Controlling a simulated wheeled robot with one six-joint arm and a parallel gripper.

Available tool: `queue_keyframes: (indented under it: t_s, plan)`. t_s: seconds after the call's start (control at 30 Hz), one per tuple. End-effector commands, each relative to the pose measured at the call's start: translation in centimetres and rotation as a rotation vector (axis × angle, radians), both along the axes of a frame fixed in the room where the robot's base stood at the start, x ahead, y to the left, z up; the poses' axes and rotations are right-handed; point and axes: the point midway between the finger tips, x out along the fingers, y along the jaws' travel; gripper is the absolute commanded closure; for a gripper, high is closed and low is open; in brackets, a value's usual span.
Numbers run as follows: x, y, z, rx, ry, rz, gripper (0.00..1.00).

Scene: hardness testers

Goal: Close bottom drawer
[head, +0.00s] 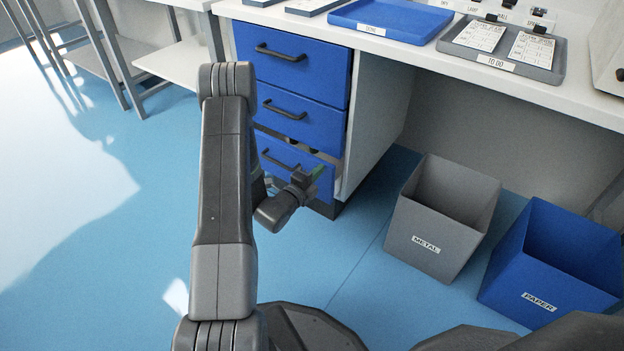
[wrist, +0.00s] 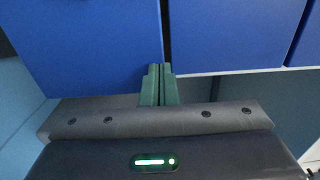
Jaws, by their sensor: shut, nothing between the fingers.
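The bottom drawer (head: 290,153) is the lowest of three blue drawers with dark bar handles. It stands slightly out, with a dark gap above its front through which some contents show. My gripper (head: 316,172) is shut and empty at the right part of this drawer's front. In the wrist view its green fingers (wrist: 160,82) lie together against or just before a blue panel (wrist: 85,45), which looks like the bottom drawer's front. I cannot tell whether they touch it. My arm hides part of the drawers' left side in the head view.
The middle drawer (head: 315,125) and top drawer (head: 310,75) look shut. A grey metal bin (head: 436,240) and a blue paper bin (head: 545,270) stand on the floor at the right. The worktop above holds a blue tray (head: 345,15) and a grey tray (head: 545,70). The floor at left is clear.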

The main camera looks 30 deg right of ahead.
Motion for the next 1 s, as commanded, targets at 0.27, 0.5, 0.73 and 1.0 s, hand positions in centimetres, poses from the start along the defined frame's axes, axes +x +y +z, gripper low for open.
queue_keyframes:
  t_s: [0.27, 0.5, 0.73, 1.0]
  plan:
    - [0.0, -0.1, 0.0, 0.000, 0.000, 0.000, 1.00]
    - [1.1, -2.8, 0.0, 0.001, -0.004, -0.003, 1.00]
    - [1.9, -4.4, 0.1, -0.002, -0.001, 0.001, 1.00]
    - [2.0, -4.5, 0.2, -0.004, -0.004, 0.003, 1.00]
